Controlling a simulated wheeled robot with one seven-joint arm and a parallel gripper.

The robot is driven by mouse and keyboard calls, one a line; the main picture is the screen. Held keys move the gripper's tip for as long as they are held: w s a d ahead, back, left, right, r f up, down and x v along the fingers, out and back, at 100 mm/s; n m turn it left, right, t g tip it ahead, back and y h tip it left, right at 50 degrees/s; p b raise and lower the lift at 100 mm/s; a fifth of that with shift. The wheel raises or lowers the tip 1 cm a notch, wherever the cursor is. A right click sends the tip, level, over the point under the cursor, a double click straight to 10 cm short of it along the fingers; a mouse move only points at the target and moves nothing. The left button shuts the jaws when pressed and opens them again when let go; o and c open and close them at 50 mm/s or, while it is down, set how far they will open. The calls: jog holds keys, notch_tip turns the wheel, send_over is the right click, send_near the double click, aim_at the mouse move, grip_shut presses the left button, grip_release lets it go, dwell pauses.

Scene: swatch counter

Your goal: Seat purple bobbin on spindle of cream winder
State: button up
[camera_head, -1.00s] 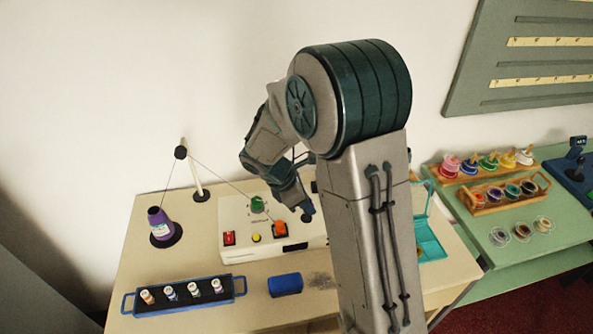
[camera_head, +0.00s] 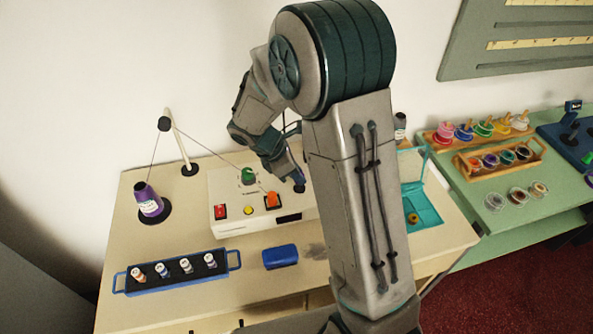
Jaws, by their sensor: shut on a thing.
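The cream winder (camera_head: 236,231) is a low box on the cream table, with a green knob, red and yellow buttons and an orange switch. My gripper (camera_head: 298,183) is at the right part of the winder's top, pointing down, small and partly hidden by my arm. It is shut on a small dark bluish-purple thing, taken as the purple bobbin (camera_head: 299,187); its outline is hard to make out. The spindle is not visible behind the gripper and arm, so I cannot tell whether the bobbin touches it.
A purple thread cone (camera_head: 149,203) and a leaning thread post (camera_head: 180,145) stand left. A blue-handled tray (camera_head: 127,283) of small spools and a blue block (camera_head: 280,257) lie in front. A teal case (camera_head: 421,200) is right. A green table (camera_head: 545,205) holds bobbin racks.

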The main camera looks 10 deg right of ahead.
jog(key=shift+f+b, duration=0.95)
jog(key=shift+f, duration=0.55)
jog(key=o, duration=1)
jog(key=b+v, duration=0.1)
jog(key=v, duration=1.3)
